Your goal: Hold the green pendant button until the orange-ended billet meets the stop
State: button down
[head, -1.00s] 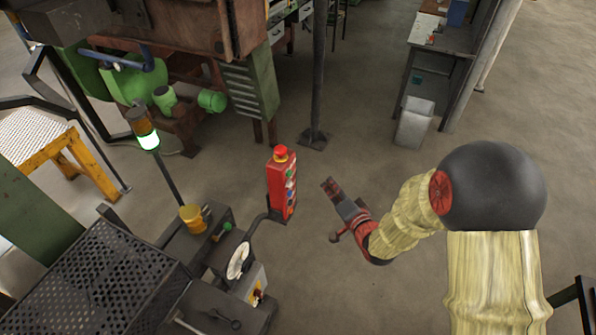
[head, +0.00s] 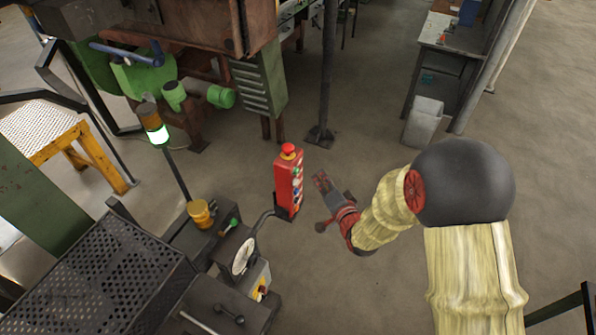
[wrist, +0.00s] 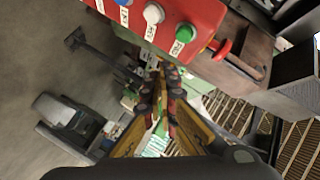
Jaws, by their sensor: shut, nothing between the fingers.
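The red pendant (head: 288,180) stands upright on a bent arm, with a red mushroom knob on top. In the wrist view the pendant (wrist: 178,12) fills the top, with a green button (wrist: 185,32), a white button (wrist: 153,13) and a blue button along its face. My gripper (head: 320,182) is shut and empty, just right of the pendant, with a small gap between them in the head view. In the wrist view its fingertips (wrist: 166,75) sit below the green button and look apart from it. I cannot make out the orange-ended billet or the stop.
A signal lamp (head: 153,124) glows white-green on a pole. A dark perforated table (head: 95,270) and a control box (head: 255,285) lie at lower left. Green furnace machinery stands behind. A post (head: 326,90) and a bench (head: 445,60) stand farther back.

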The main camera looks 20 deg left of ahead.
aim_at(296, 171)
jog(key=shift+w+a+b, duration=0.15)
jog(key=shift+a+b, duration=0.4)
jog(key=shift+a, duration=1.15)
jog(key=shift+a, duration=0.1)
jog(key=shift+a+b, duration=0.35)
jog(key=shift+b, duration=0.15)
